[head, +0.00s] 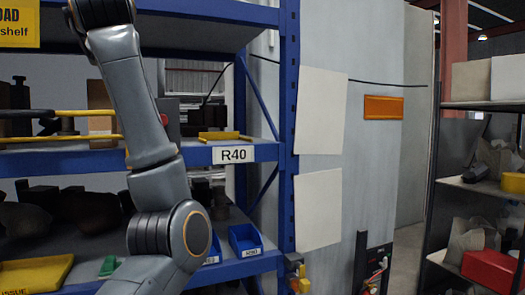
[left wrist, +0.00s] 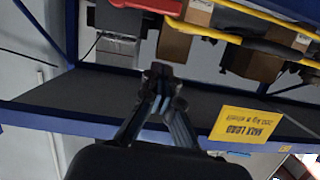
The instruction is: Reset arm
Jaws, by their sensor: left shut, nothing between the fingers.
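My left arm (head: 135,95) rises in front of a blue shelf rack (head: 290,150) in the head view and leaves the picture at the top. Its gripper is out of the head view. In the left wrist view my left gripper (left wrist: 160,72) is shut and empty, its fingers meeting in front of a shelf. The shelf and its yellow load sign (left wrist: 246,122) appear upside down there. My right arm and gripper are in neither view.
The rack holds a yellow tray (head: 225,136), blue bins (head: 245,240) and dark parts close behind my arm. A second shelf (head: 485,106) with boxes and a red bin (head: 490,268) stands at the right. A grey wall panel (head: 375,150) lies between them.

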